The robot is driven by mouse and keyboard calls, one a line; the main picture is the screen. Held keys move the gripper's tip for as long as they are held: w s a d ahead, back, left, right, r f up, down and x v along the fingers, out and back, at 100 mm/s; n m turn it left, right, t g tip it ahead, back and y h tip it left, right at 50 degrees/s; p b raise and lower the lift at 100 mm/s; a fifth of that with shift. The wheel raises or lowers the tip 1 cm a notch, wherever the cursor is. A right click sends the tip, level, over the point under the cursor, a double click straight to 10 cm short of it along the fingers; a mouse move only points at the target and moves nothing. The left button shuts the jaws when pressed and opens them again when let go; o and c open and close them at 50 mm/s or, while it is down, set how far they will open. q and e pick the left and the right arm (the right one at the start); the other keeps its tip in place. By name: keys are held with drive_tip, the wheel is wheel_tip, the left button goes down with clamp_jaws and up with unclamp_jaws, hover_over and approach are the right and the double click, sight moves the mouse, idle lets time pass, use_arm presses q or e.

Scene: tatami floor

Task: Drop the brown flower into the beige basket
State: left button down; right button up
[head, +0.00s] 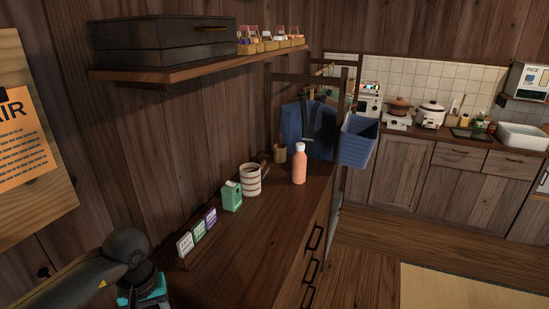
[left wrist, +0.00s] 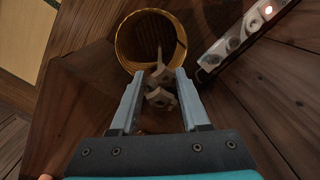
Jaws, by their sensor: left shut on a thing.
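The brown flower (left wrist: 160,97) sits between the fingertips of my left gripper (left wrist: 158,84) in the left wrist view, and the gripper is shut on it. Its thin stem points up the picture, across the basket's round opening. The beige basket (left wrist: 122,42) is a round, woven-looking ring just beyond the fingertips. The flower overlaps its near rim in the picture; I cannot tell its height above it. In the head view only my left wrist shows, at the bottom left; the fingers, flower and basket are out of that frame. My right gripper is not in view.
A dark wooden cabinet top (head: 235,255) holds a rack of small cartons (head: 198,232), a green carton (head: 232,196), a striped mug (head: 251,179) and an orange bottle (head: 299,164). A wall shelf (head: 200,72) hangs above. A blue bin (head: 358,140) is beyond.

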use_arm(q)
wheel_tip(320, 180, down, 3)
drive_tip(key=shift+s+f+b, duration=0.1)
drive_tip(key=shift+f+b, duration=0.1)
drive_tip(key=shift+b, duration=0.65)
drive_tip(key=shift+f+b, duration=0.3)
drive_tip(key=shift+f, duration=0.3)
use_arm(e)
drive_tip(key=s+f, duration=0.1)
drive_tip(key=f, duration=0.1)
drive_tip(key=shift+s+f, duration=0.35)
use_arm(q)
drive_tip(key=shift+c, duration=1.5)
unclamp_jaws()
drive_tip(key=shift+r, duration=0.1)
wheel_tip(320, 180, up, 15)
drive_tip(key=shift+r, duration=0.1)
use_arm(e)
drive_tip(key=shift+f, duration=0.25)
